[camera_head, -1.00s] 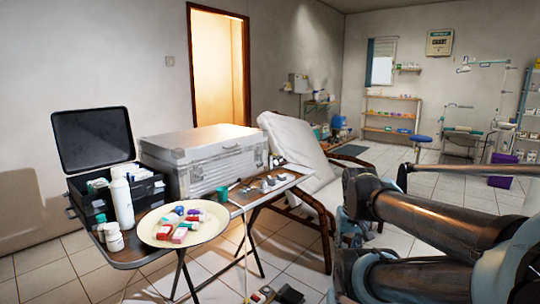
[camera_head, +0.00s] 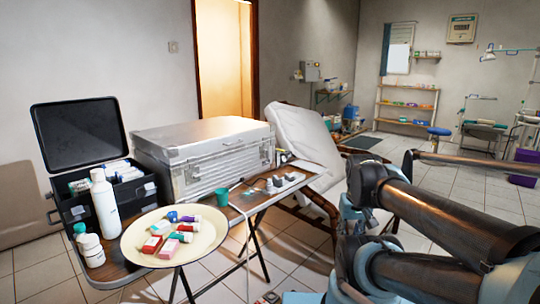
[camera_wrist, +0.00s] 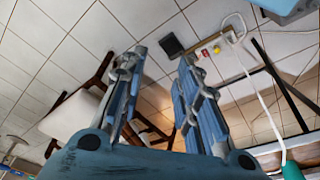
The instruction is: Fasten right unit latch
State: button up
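A silver metal case (camera_head: 225,165), which looks like the unit, stands closed on a folding table in the head view. Its front carries latch hardware near both ends. The right latch (camera_head: 266,155) is small at the right end, and I cannot tell whether it is fastened. In the wrist view my gripper (camera_wrist: 162,55) is open, with its fingers spread and nothing between them. It points down over the floor, apart from the case. The head view shows my arm at the right, but the fingertips cannot be made out there.
The folding table (camera_head: 108,272) also bears an open black case (camera_head: 75,212), a white bottle (camera_head: 105,208), a round tray (camera_head: 205,250) of small boxes and a green cup (camera_head: 221,196). A reclining chair (camera_head: 305,140) stands behind.

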aim_at(267, 154)
jog(key=w+d+r+n+t+h, duration=0.1)
jog(key=w+d+r+n+t, duration=0.15)
jog(key=w, duration=0.45)
jog(key=w+d+r+n+t+h, duration=0.2)
jog(key=w+r, duration=0.2)
jog(key=w, duration=0.3)
jog(key=w+d+r+n+t+h, duration=0.1)
jog(key=w+d+r+n+t, duration=0.2)
jog(key=w, duration=0.4)
jog(key=w+a+r+n+t+y, duration=0.1)
jog(key=w+r+n+t, duration=0.2)
jog(key=w+r+n, duration=0.4)
jog(key=w+a+r+n+t, duration=0.15)
jog(key=w+r+t, duration=0.25)
jog(key=w, duration=0.5)
jog(key=w+a+n+t+y, duration=0.1)
jog(key=w+a+n+y, duration=0.2)
jog(key=a+n+y, duration=0.35)
jog(key=w+a+n+t+y, duration=0.1)
jog(key=w+a+n+y, duration=0.3)
jog(key=n, duration=0.6)
jog(key=s+a+f+n+g+y, duration=0.2)
jog(key=a+f+n+g+y, duration=0.55)
jog(key=a+f+n, duration=0.4)
jog(key=w+a+n, duration=0.2)
jog(key=w+a, duration=0.8)
jog(key=a, duration=0.1)
jog(key=shift+w+a+f+h, duration=0.15)
jog(key=shift+h, duration=0.25)
